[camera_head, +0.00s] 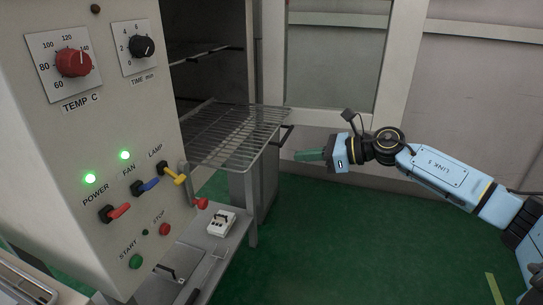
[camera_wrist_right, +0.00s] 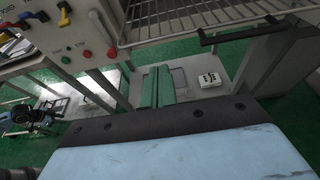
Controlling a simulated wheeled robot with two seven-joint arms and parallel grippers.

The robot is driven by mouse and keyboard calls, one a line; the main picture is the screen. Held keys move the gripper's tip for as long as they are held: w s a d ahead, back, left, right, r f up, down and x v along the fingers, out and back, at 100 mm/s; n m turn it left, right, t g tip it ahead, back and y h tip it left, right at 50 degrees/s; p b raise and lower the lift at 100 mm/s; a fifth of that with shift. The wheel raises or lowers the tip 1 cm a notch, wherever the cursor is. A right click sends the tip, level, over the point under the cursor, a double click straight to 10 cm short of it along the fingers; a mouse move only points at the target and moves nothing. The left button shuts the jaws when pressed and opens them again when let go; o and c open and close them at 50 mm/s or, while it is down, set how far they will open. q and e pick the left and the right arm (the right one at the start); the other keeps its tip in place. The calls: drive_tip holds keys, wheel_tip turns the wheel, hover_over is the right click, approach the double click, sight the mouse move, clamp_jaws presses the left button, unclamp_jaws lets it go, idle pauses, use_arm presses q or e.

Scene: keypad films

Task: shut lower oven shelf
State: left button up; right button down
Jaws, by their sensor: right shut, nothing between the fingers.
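The lower oven shelf (camera_head: 225,135) is a wire rack. It sticks well out of the oven opening to the right of the control panel. Part of it shows at the top of the right wrist view (camera_wrist_right: 190,22). My right gripper (camera_head: 297,156) is right of the rack's outer end, with its green fingers together and empty. In the right wrist view the fingers (camera_wrist_right: 156,86) point toward the bench below the rack. I see no contact with the rack. My left gripper is not in the head view.
The control panel (camera_head: 105,130) has knobs, switches and two lit green lamps. An upper rail (camera_head: 207,55) shows inside the oven. A small white box (camera_head: 221,222) sits on the bench below. Green floor (camera_head: 350,235) is open at right.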

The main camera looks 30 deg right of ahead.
sight(259, 156)
drive_tip(key=shift+r+x, duration=0.2)
drive_tip(key=shift+x, duration=1.3)
drive_tip(key=shift+r+x, duration=0.15)
drive_tip(key=shift+x, duration=1.35)
drive_tip(key=shift+r+x, duration=0.2)
drive_tip(key=shift+x, duration=1.3)
drive_tip(key=shift+w+a, duration=0.15)
